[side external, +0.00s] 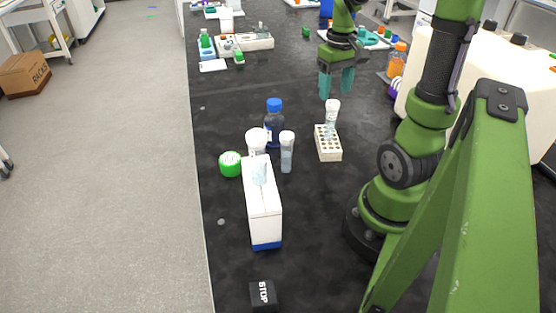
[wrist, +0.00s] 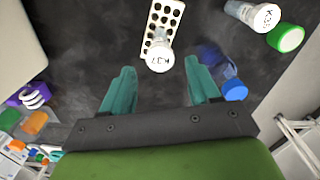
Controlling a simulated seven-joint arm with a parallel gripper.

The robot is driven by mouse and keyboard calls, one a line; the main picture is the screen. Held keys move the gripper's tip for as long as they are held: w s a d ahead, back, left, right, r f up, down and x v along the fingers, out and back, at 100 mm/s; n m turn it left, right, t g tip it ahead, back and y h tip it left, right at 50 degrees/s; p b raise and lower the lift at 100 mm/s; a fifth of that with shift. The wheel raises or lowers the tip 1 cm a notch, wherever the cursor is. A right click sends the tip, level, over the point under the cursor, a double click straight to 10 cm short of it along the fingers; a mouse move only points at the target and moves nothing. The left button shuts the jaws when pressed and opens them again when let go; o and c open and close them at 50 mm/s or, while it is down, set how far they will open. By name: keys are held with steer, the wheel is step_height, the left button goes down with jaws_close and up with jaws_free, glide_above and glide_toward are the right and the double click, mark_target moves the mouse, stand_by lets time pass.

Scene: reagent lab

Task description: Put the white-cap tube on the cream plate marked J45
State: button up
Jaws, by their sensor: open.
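Several clear tubes have white caps. One stands upright in the cream perforated rack (side external: 328,150); its white cap (side external: 332,104) also shows in the wrist view (wrist: 160,59), with small writing like K37. A second white-cap tube (side external: 287,152) stands beside the blue-cap bottle, and a third (side external: 257,142) is at the far end of the white box. A white cap at top right of the wrist view (wrist: 265,17) carries other writing. My gripper (side external: 336,84) is open and empty, above and beyond the rack; its teal fingers (wrist: 158,80) are spread. I cannot make out a plate marked J45.
A dark blue-cap bottle (side external: 274,122), a green-cap container (side external: 230,164) and the white box (side external: 264,215) stand left of and in front of the rack. Cream trays (side external: 255,41) and an orange bottle (side external: 397,60) are farther back. The black bench between is mostly clear.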

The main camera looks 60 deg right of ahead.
steer(key=r, duration=0.4)
steer(key=shift+w+a+r, duration=0.2)
steer(key=shift+a, duration=0.15)
steer(key=w+a+r+n+t+y, duration=0.1)
steer(key=a+t, duration=0.2)
steer(key=a, duration=0.8)
steer(key=a+r+n+t+y, duration=0.1)
steer(key=a+t, duration=0.3)
steer(key=a, duration=0.8)
steer(key=shift+w+a+r, duration=0.2)
steer(key=shift+w+r, duration=0.15)
steer(key=shift+r, duration=0.35)
steer(key=m+g+h, duration=0.2)
steer(key=g, duration=0.5)
glide_above(333, 102)
step_height(333, 102, down, 4)
steer(key=shift+a+r, duration=0.1)
steer(key=shift+r, duration=0.1)
step_height(333, 102, down, 11)
steer(key=shift+r, duration=0.15)
